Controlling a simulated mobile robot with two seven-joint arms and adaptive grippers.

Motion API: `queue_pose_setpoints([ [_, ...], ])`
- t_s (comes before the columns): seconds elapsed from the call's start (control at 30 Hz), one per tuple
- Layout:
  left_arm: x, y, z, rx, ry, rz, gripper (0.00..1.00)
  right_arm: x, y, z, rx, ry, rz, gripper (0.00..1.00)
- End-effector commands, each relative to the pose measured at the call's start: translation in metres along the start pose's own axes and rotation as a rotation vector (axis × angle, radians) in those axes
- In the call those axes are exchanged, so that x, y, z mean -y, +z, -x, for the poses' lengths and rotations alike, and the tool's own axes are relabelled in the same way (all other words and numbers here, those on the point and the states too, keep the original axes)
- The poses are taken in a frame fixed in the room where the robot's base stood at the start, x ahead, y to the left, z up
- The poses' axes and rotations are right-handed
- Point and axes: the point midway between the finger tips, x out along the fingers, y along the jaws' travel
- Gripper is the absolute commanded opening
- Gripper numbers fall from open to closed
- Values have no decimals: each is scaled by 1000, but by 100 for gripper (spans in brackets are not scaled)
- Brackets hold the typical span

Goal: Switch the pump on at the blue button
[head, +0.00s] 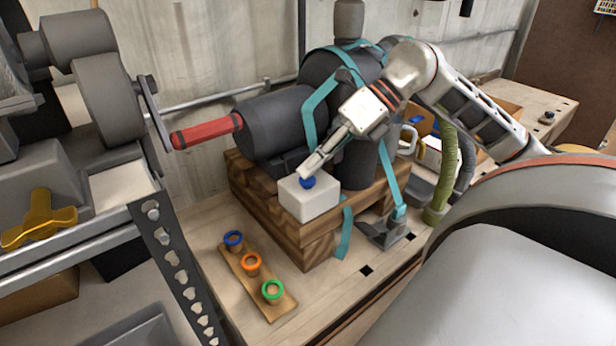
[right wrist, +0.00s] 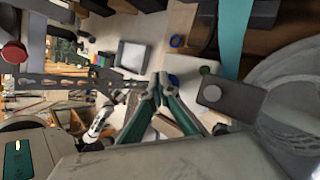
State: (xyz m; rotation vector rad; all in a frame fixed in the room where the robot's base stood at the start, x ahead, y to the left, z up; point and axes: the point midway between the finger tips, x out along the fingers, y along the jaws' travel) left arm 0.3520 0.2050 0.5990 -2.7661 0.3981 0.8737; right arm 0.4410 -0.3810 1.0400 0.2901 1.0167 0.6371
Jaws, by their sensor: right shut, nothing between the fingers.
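My left gripper is not in view.
Teal straps (head: 312,112) cross the pump. A red handle (head: 206,131) sticks out at its left. A wooden strip (head: 256,274) with blue, orange and green rings lies on the bench in front. A perforated metal rail (head: 170,260) and yellow knob (head: 40,218) are at left.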

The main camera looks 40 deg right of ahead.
Motion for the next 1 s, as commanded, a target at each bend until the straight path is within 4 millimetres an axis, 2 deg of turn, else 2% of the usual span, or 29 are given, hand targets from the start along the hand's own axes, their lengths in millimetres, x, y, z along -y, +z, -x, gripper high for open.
queue_pose_setpoints([
  [0.4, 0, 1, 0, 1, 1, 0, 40, 1, -2, -2, -2, 1, -1, 0],
  [1.0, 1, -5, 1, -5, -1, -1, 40, -5, 4, 6, -1, 0, -1, 0],
])
